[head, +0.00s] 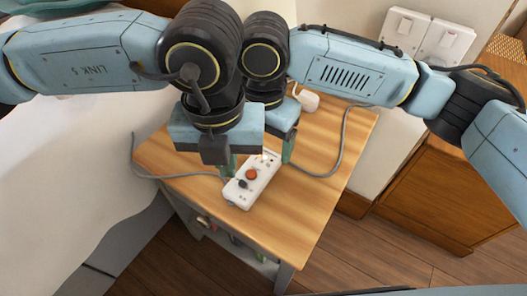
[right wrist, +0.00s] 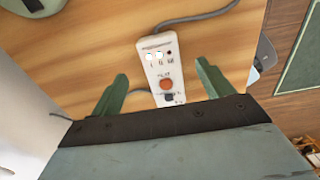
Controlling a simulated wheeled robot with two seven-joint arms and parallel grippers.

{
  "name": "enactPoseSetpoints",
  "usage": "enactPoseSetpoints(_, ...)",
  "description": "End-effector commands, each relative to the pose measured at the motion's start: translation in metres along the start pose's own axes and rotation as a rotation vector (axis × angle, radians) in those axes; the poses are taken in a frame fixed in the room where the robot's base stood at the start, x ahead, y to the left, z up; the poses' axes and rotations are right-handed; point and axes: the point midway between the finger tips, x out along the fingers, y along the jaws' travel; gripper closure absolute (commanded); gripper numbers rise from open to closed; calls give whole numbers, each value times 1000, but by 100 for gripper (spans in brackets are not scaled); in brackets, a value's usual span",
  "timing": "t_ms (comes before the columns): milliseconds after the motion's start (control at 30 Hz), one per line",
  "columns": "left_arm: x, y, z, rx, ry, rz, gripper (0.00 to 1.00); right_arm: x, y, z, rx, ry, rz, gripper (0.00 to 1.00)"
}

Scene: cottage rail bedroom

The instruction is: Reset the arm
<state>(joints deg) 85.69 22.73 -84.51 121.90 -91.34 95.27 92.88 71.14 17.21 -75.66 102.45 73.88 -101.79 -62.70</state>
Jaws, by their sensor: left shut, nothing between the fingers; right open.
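My left gripper (head: 216,150) is over the left part of the small wooden table, beside the white control strip. Its fingers are mostly hidden behind its own body. My right gripper (head: 260,160) is partly hidden behind the left one. In the right wrist view, the green fingers of this gripper (right wrist: 162,78) are wide apart and empty. The white control strip (head: 241,193) lies on the table and has an orange-red button and a dark knob. In the right wrist view the strip (right wrist: 163,60) lies between the fingers in the picture, with two lit spots at its far end.
The wooden table (head: 300,205) carries grey cables (head: 340,150) and a white plug-like piece (head: 306,100). A bed with white bedding (head: 75,170) is at the left. Wall switches (head: 420,35) and a wooden cabinet (head: 435,190) are at the right. The table's front right is clear.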

Motion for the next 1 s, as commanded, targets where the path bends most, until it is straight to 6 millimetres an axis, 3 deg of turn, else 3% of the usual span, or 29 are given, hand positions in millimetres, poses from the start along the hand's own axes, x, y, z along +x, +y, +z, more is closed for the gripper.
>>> enactPoseSetpoints(100, 0, 0, 0, 0, 0, 0, 100, -27, 1, 0, -1, -2, 3, 21)
enactPoseSetpoints(300, 0, 0, 0, 0, 0, 0, 100, -55, 0, 0, 0, -1, 0, 21)
enactPoseSetpoints(633, -4, 0, 0, 0, 0, 0, 100, -67, 0, 0, 0, 0, -1, 21)
enactPoseSetpoints(1000, -66, 0, 0, 0, 0, 0, 100, -129, 0, 0, 0, 0, 0, 21)
